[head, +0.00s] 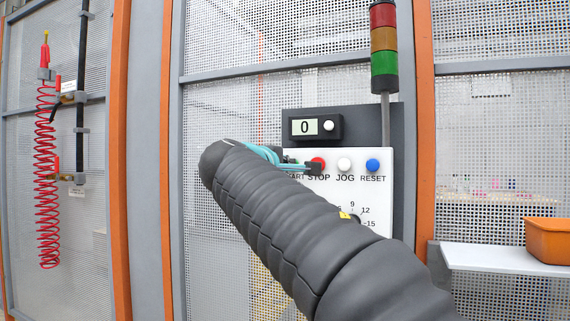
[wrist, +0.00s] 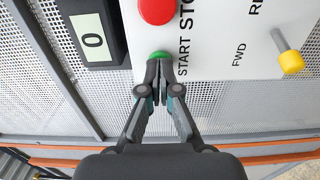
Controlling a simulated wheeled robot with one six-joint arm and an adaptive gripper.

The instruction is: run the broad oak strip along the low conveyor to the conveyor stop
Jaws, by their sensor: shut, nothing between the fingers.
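My gripper (wrist: 158,68) is shut and empty. In the wrist view its fingertips are at the green START button (wrist: 159,55) and cover part of it; I cannot tell whether the button is pressed in. In the head view the tips of my gripper (head: 314,168) show in front of the white control panel (head: 372,205), and my arm hides the START button and the panel's lower left. A counter display (head: 305,127) above the panel reads 0; it also shows in the wrist view (wrist: 92,40). The oak strip, the low conveyor and the conveyor stop are not in view.
Red STOP (head: 318,161), white JOG (head: 344,164) and blue RESET (head: 373,165) buttons sit beside START. A yellow-tipped selector (wrist: 290,62) is at FWD. A signal tower (head: 384,50) stands above. A coiled red hose (head: 46,170) hangs left. An orange bin (head: 548,240) sits on a shelf right.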

